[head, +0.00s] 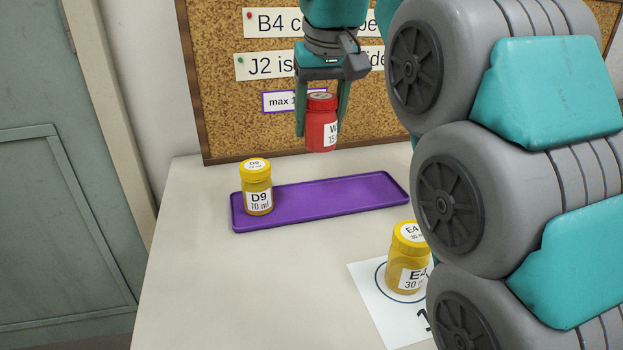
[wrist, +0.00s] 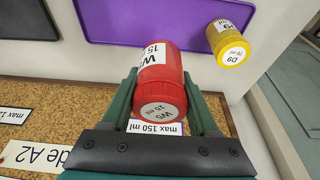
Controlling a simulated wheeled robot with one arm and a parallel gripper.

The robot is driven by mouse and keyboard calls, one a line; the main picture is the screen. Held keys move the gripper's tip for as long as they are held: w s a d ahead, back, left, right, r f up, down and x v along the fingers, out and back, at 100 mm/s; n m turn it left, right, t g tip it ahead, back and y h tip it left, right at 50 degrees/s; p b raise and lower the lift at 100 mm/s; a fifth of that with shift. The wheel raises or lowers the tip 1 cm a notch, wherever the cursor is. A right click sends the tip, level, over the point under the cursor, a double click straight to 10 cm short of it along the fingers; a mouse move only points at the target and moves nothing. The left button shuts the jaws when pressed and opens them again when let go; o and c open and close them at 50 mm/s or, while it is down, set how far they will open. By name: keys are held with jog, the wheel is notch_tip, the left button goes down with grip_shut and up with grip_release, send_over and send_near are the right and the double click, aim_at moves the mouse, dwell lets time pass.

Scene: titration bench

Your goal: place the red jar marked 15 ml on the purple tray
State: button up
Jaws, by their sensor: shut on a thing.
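My gripper (head: 322,125) is shut on the red jar (head: 318,138), whose label reads 15 ml. The jar is upright in the head view and held in the air over the back part of the purple tray (head: 330,196). The wrist view shows the red jar (wrist: 160,80) between the two green fingers, with its lid marked W5, 15 ml. A yellow jar (head: 257,188) marked D9, 70 ml stands on the tray's left end.
A yellow jar (head: 408,258) marked E4 stands on a white card (head: 370,300) in front of the tray, partly hidden by my arm. A cork board (head: 220,120) with notes rises behind the table. The tray's middle and right are bare.

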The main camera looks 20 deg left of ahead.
aim_at(326, 121)
notch_tip(326, 121, down, 3)
jog(key=shift+s+r+b, duration=0.1)
jog(key=shift+b, duration=0.65)
jog(key=shift+f, duration=3.55)
jog(key=shift+f, duration=0.15)
jog(key=o, duration=1.3)
jog(key=shift+o, duration=0.2)
jog(key=v, duration=0.9)
jog(key=shift+p+v, duration=0.95)
jog(key=shift+v, duration=0.7)
